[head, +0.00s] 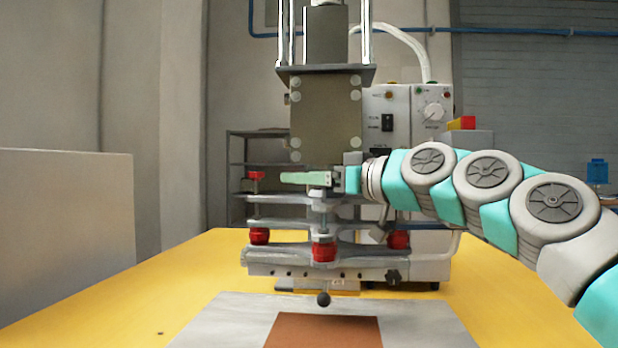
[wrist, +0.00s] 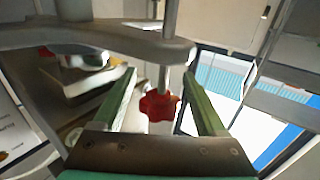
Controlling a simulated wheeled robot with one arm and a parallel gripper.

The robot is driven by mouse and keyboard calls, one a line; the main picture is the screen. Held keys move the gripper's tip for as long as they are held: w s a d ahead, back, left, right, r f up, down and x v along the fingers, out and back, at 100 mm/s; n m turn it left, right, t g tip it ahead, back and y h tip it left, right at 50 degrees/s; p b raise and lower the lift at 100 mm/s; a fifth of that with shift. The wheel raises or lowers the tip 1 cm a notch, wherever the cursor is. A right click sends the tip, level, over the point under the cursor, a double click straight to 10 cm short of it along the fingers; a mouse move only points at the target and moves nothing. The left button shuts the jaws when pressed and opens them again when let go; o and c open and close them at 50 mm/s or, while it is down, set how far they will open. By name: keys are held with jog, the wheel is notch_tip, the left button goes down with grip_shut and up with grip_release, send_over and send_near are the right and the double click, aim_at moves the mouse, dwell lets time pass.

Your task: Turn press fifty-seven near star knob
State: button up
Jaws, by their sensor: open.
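The press (head: 325,120) stands on the yellow table, with stacked grey plates at its lower part. My gripper (head: 297,179) reaches in from the right at the height above the upper plate. In the wrist view my gripper (wrist: 159,75) is open. A red star knob (wrist: 158,106) on a thin metal rod sits between its two green fingers, with gaps on both sides. In the head view the fingers cover the top of the front rod, so this knob is hidden there. I cannot read a press number.
Another red knob (head: 255,175) tops the left rod. Red collars sit lower, at the front (head: 324,250), left (head: 258,236) and right (head: 398,240). A control box (head: 420,112) stands behind my arm. The yellow table (head: 180,275) is clear at left.

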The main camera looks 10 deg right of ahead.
grip_shut()
dwell(0.5)
jog(key=shift+d+f+h, duration=0.1)
jog(key=shift+h, duration=0.2)
jog(key=m+t+h, duration=0.1)
jog(key=m+t+h+b, duration=0.1)
jog(key=h, duration=0.1)
jog(key=m+h+b, duration=0.1)
jog(key=shift+w+d+f+m+t, duration=0.1)
jog(key=shift+w+d+m+t, duration=0.2)
jog(key=shift+d+t, duration=0.1)
jog(key=shift+d+r+m+t+h+b, duration=0.1)
jog(key=shift+d+m+t+h, duration=0.1)
jog(key=shift+m+h, duration=0.75)
jog(key=shift+d+r+m+t+h+b, duration=0.15)
jog(key=shift+m+h, duration=0.3)
jog(key=shift+h, duration=0.85)
jog(key=shift+d+f+m+t+h+b, duration=0.1)
jog(key=shift+d+m+t+h, duration=0.15)
jog(key=shift+m+h, duration=0.7)
jog(key=shift+h, duration=0.5)
